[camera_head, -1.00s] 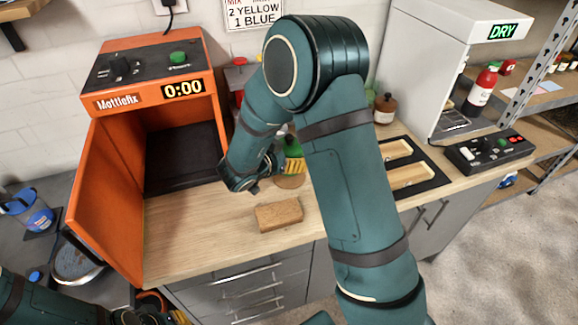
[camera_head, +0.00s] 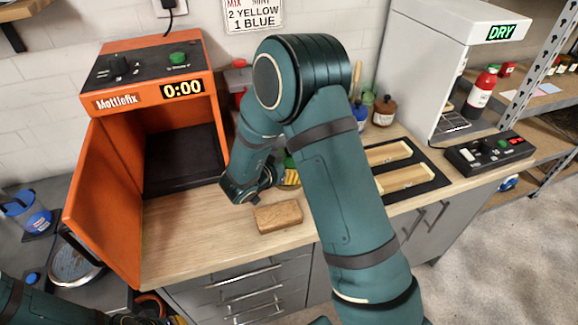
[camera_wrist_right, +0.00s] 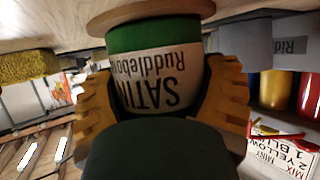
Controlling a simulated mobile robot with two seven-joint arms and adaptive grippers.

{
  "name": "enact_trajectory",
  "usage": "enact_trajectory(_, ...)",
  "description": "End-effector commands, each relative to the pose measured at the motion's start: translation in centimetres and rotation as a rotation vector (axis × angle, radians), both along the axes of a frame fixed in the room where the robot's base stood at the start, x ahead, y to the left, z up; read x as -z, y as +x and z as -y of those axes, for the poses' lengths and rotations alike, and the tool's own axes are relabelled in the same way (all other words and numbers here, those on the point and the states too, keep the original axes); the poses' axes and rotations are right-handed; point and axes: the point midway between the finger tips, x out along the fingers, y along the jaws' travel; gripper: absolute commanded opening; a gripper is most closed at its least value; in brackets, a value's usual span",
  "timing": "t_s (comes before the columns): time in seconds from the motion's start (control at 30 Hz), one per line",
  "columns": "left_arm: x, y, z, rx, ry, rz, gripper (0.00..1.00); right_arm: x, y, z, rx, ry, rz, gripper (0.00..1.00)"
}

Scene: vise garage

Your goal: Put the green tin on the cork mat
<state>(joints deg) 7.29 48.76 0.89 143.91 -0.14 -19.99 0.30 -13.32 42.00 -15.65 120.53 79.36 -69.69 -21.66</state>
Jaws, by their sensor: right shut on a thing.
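The green tin (camera_wrist_right: 158,75) has a pale label reading SATIN. It fills the middle of the right wrist view, which shows the bench upside down. My right gripper (camera_wrist_right: 165,95) is shut on it, one yellow finger on each side. A round, tan disc, the cork mat (camera_wrist_right: 125,17), lies directly under the tin's base. The tin touches it or is just above it; I cannot tell which. In the head view my right gripper (camera_head: 289,180) is low over the bench, and my arm hides most of the tin and mat. My left gripper (camera_head: 168,318) is partly visible at the lower left edge.
A brown block (camera_head: 278,216) lies on the bench in front of the right gripper. The orange Mottlefix cabinet (camera_head: 150,95) stands open at left. A black-framed tray (camera_head: 436,178) and a control box (camera_head: 489,153) are at right. Jars (camera_head: 384,110) stand behind my arm.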

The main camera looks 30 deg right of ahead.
Motion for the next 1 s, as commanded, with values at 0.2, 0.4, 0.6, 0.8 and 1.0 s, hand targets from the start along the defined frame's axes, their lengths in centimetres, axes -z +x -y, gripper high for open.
enact_trajectory(0.2, 0.2, 0.0, 0.0, 0.0, 0.0, 0.001, 0.0, 1.3, -0.6, 0.0, -0.002, 0.006, -0.028, 1.0)
enact_trajectory(0.4, 0.3, 0.0, 0.0, 0.0, 0.0, 0.0, 0.0, 1.4, -0.7, 0.0, 0.0, 0.008, -0.03, 1.0)
enact_trajectory(0.6, -0.1, 0.0, 0.0, 0.0, 0.0, -0.001, 0.0, 0.1, -0.7, 0.0, 0.0, 0.008, -0.029, 1.0)
enact_trajectory(0.8, -1.0, -0.1, 0.0, 0.0, 0.0, -0.002, 0.0, -1.9, -1.6, -3.4, -0.006, 0.005, -0.025, 1.0)
enact_trajectory(1.0, -1.8, 0.2, 0.0, -0.005, 0.001, 0.004, 0.0, -3.9, -2.7, -7.0, -0.006, 0.004, -0.019, 1.0)
